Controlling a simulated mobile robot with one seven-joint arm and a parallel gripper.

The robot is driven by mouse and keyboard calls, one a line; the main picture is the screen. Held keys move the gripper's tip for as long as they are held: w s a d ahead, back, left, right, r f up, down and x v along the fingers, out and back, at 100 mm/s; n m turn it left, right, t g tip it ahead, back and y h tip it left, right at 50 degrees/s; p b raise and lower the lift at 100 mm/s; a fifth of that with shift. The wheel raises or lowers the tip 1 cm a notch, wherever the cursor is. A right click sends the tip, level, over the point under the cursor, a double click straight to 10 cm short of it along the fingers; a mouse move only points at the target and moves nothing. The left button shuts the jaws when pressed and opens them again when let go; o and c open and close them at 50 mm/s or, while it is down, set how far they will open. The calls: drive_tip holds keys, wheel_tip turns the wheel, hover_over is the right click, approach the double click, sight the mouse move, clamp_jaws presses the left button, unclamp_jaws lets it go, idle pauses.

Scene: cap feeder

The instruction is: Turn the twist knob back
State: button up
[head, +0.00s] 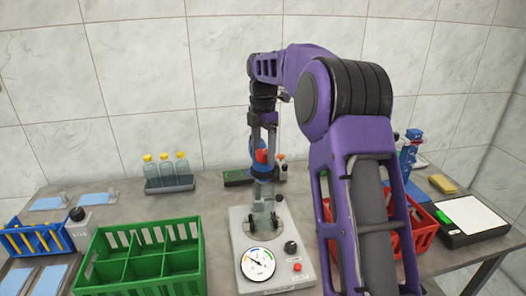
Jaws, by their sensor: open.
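A white device (243,225) with a round dial gauge (258,264) stands on the table in front of me. A black round knob (291,247) sits on its top, right of the gauge; a red button (297,267) is below it. A clear bottle (263,205) stands upright at the back of the device. Above the bottle are a red part (262,156) and a blue part. My gripper (263,150) is open and points down around or just in front of the red part; contact cannot be told. It is above and behind the black knob, apart from it.
A green divided crate (140,283) stands left of the device, a red crate (424,226) at the right, partly behind my arm. A rack (170,186) of yellow-capped bottles is behind. A blue crate (40,251) is at far left, a white-topped scale-like device (470,217) at right.

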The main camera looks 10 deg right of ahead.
drive_tip(key=m, duration=0.8)
clamp_jaws()
drive_tip(key=n, duration=0.4)
drive_tip(key=shift+n, duration=0.4)
unclamp_jaws()
drive_tip(key=shift+o, duration=0.2)
drive_tip(key=shift+o, duration=1)
